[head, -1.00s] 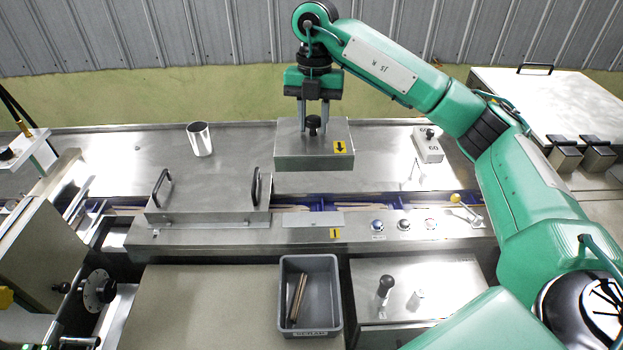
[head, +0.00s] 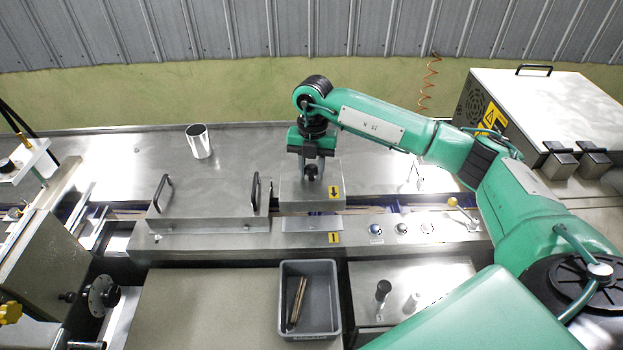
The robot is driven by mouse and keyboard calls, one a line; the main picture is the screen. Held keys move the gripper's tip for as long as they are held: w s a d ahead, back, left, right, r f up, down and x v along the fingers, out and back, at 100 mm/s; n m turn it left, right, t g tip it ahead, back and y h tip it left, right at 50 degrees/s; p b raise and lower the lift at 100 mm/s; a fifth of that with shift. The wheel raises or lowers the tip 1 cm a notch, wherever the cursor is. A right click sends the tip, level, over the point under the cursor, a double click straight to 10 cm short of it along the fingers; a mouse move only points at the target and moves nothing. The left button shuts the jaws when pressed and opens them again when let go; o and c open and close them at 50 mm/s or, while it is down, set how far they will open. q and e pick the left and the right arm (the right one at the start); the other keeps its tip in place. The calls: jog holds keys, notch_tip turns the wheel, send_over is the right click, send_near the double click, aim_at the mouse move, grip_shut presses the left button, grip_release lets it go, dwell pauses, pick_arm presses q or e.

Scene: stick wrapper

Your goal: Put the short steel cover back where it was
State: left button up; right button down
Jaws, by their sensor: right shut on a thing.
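The short steel cover (head: 327,199) is a box-like steel piece with a dark knob on top and a yellow arrow label at its front right. My right gripper (head: 312,172) is shut on the knob. The cover is over the blue-edged channel (head: 390,209), just right of the long steel cover (head: 207,200) with two black handles. Its lower edge is close behind a flat plate with a matching yellow arrow label (head: 334,238). I cannot tell whether the cover rests on the machine or hangs slightly above it. My left gripper is not in view.
A steel cup (head: 199,143) stands on the back deck. Buttons (head: 401,229) and a yellow-knobbed lever (head: 453,202) are right of the cover. A grey bin (head: 309,299) with several brown sticks is in front. The deck behind the cover is bare.

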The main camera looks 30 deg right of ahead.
aim_at(312, 179)
jog(key=shift+f+p, duration=0.35)
jog(key=shift+f, duration=0.85)
notch_tip(312, 179, down, 2)
jog(key=shift+f+p, duration=0.2)
jog(key=shift+p, duration=0.25)
jog(key=shift+f, duration=0.35)
jog(key=c, duration=1.1)
grip_release()
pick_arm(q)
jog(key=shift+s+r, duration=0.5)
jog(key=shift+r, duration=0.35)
pick_arm(e)
jog(key=shift+o, duration=0.2)
jog(key=r+b, duration=0.1)
jog(key=r, duration=0.2)
jog(key=r+b, duration=0.2)
jog(key=r, duration=0.2)
jog(key=w+r+b, duration=0.1)
jog(key=r, duration=0.2)
jog(key=shift+d+r+b, duration=0.25)
jog(key=shift+d+b, duration=0.1)
jog(key=shift+r, duration=0.7)
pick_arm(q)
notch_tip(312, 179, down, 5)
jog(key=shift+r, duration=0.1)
